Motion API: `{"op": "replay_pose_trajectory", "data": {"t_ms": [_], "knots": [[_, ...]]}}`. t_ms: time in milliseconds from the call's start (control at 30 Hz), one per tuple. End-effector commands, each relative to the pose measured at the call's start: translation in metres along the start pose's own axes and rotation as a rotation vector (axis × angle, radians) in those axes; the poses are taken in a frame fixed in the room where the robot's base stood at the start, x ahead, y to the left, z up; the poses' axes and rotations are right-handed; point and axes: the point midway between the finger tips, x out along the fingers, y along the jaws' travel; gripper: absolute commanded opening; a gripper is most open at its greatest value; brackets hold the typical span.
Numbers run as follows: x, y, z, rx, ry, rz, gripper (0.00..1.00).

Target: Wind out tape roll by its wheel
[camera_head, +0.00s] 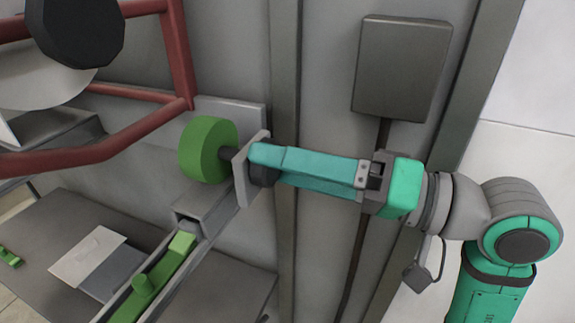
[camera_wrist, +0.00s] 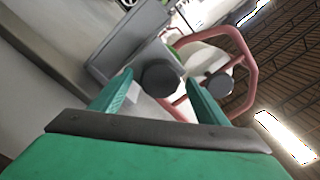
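A green wheel (camera_head: 207,150) sits on a dark shaft behind a grey upright plate (camera_head: 242,166) in the head view. A dark round knob (camera_head: 263,174) is on the near side of that plate, and it also shows in the wrist view (camera_wrist: 158,78). My gripper (camera_head: 257,160) has its teal fingertips on either side of this knob. In the wrist view my gripper (camera_wrist: 159,80) is open, with narrow gaps beside the knob; contact cannot be told. A pale disc (camera_head: 40,78) with a dark hub (camera_head: 75,30) stands by a red frame. Which part is the tape roll is unclear.
The red tube frame (camera_head: 130,140) is at the left. A green slider (camera_head: 160,280) lies in a grey rail running down-left. A grey wall box (camera_head: 402,68) with a cable hangs behind my arm. A grey table (camera_head: 60,230) is at lower left.

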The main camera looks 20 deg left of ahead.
Motion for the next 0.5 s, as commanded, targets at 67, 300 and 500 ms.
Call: {"op": "replay_pose_trajectory", "data": {"t_ms": [67, 300, 500], "knots": [[0.000, 0.000, 0.000, 0.001, 0.000, -0.001, 0.68], [-0.005, 0.000, -0.001, 0.001, 0.002, 0.000, 0.68], [-0.035, 0.000, -0.001, 0.003, 0.005, 0.001, 0.68]]}}
